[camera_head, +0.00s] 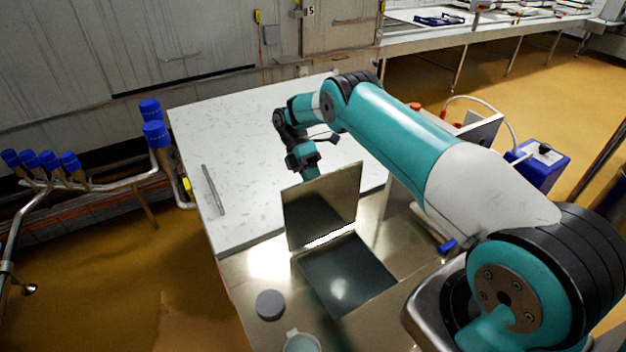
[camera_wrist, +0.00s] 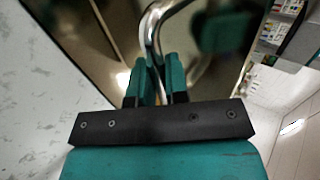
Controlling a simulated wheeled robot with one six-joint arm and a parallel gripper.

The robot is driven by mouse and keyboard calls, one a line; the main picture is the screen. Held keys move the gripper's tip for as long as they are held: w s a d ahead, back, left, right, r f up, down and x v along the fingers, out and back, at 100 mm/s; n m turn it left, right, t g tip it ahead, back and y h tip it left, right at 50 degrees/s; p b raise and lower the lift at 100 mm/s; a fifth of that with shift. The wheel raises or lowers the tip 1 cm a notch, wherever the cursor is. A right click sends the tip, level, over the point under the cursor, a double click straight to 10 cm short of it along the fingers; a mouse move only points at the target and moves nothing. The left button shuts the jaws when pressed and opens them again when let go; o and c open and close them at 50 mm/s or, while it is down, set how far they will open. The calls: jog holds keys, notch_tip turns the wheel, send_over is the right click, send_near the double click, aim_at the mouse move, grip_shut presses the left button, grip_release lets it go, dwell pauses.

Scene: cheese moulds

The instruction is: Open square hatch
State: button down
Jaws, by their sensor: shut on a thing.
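The square hatch lid (camera_head: 322,205) is a shiny metal plate standing raised, close to upright, along the back edge of a dark square opening (camera_head: 346,273) in the metal counter. My gripper (camera_head: 308,165) is behind the lid in the head view, and the lid hides its fingertips. In the wrist view my gripper (camera_wrist: 157,85) has its two teal fingers shut on a curved metal handle (camera_wrist: 152,35), with the lid's reflective face (camera_wrist: 205,60) right beyond it.
A white speckled worktop (camera_head: 240,140) lies behind the metal counter (camera_head: 245,290). A grey round disc (camera_head: 270,304) and a pale cup (camera_head: 302,342) stand at the front left of the opening. A long metal bar (camera_head: 213,190) lies at the worktop's left. Blue-capped pipes (camera_head: 156,134) are further left.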

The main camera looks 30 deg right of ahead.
jog(key=shift+d, duration=0.1)
jog(key=c, duration=1.1)
grip_release()
jog(key=shift+d, duration=0.1)
jog(key=shift+r, duration=0.25)
notch_tip(320, 180, up, 20)
jog(key=shift+f, duration=0.2)
